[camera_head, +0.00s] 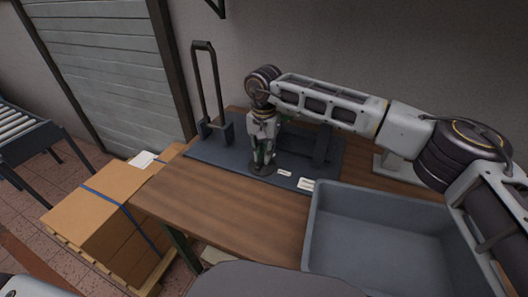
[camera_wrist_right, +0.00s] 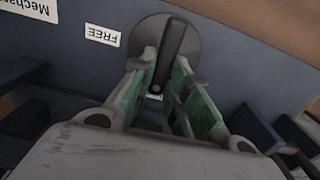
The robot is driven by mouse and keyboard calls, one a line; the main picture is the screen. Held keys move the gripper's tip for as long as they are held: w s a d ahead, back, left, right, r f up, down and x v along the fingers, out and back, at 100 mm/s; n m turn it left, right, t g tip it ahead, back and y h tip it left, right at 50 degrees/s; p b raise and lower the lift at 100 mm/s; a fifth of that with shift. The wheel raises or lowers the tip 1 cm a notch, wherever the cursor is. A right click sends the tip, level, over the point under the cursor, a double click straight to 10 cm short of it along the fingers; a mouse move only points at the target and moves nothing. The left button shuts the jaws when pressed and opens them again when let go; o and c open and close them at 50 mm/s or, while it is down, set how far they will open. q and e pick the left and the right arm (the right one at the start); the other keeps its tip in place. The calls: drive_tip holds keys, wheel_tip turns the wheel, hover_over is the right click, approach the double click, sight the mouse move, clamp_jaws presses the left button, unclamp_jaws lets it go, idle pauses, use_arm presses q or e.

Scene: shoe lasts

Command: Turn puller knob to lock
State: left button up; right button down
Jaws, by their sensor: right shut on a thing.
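The puller knob is a round dark disc (camera_wrist_right: 188,32) with a raised bar handle (camera_wrist_right: 172,55) across it. In the head view the disc (camera_head: 262,169) lies on the dark base board (camera_head: 208,153). My right gripper (camera_head: 263,160) points down at it. In the right wrist view, the green-padded fingers (camera_wrist_right: 168,85) are shut on the bar handle, one on each side. The bar points towards the gripper, slightly tilted. A white label reading "FREE" (camera_wrist_right: 102,35) is beside the disc. My left gripper is not in view.
A tall dark hoop frame (camera_head: 215,85) stands at the board's left end. A grey bin (camera_head: 313,235) is on the wooden table (camera_head: 215,205) at the right front. Strapped cartons (camera_head: 100,205) stand left of the table. The table's front left is clear.

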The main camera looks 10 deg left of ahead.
drive_tip(key=c, duration=1.4)
unclamp_jaws()
drive_tip(key=shift+r, duration=0.1)
drive_tip(key=shift+r, duration=5.9)
